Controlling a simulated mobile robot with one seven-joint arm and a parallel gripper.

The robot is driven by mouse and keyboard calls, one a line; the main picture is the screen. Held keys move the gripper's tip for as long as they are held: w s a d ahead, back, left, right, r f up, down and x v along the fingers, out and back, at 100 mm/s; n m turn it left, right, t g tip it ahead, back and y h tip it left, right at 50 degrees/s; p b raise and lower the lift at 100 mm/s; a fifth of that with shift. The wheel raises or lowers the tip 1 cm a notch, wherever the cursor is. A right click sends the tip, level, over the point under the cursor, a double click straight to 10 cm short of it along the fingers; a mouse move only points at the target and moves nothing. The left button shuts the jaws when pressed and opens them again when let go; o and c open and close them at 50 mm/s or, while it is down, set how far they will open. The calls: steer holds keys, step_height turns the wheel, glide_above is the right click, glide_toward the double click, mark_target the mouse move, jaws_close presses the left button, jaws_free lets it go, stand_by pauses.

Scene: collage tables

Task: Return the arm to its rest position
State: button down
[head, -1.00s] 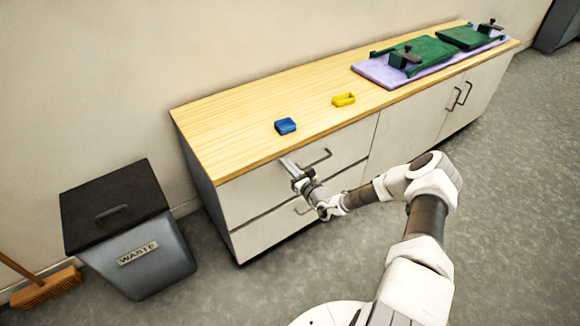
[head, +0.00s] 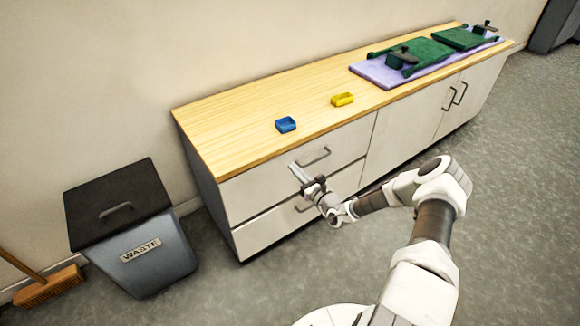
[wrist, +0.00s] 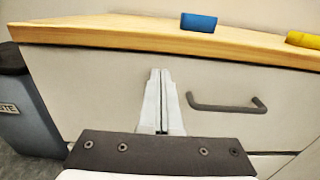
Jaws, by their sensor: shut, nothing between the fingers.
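My gripper (head: 299,173) is in front of the upper drawer (head: 265,184) of the low cabinet, left of that drawer's handle (head: 314,158). In the wrist view my gripper (wrist: 161,75) has its two fingers together with nothing between them. The upper drawer's handle (wrist: 228,106) is to the right of the fingers there and apart from them. My arm reaches from the lower right of the head view towards the cabinet. The upper drawer appears closed.
A waste bin (head: 140,250) and broom (head: 50,287) stand left. Grey floor (head: 510,200) is clear at right.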

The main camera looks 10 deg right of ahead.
steer(key=p+v, duration=0.1)
steer(key=v, duration=0.8)
steer(key=s+a+r+n+g+y, duration=0.3)
steer(key=s+a+r+n+g, duration=0.3)
steer(key=r+n, duration=0.45)
steer(key=s+a+r+n+g+y, duration=0.2)
steer(key=s+a+r+n+g, duration=0.1)
steer(key=a+r+n+g, duration=0.65)
steer(key=s+d+r+n+t+h, duration=0.25)
steer(key=s+r+n+h, duration=0.35)
steer(key=s+r, duration=0.45)
steer(key=s+d+r+n+t+h, duration=0.2)
steer(key=s+d+r+n+h, duration=0.3)
steer(key=s+r, duration=0.55)
step_height(320, 180, up, 14)
steer(key=a+p, duration=0.1)
steer(key=p, duration=1.3)
steer(key=shift+n, duration=0.4)
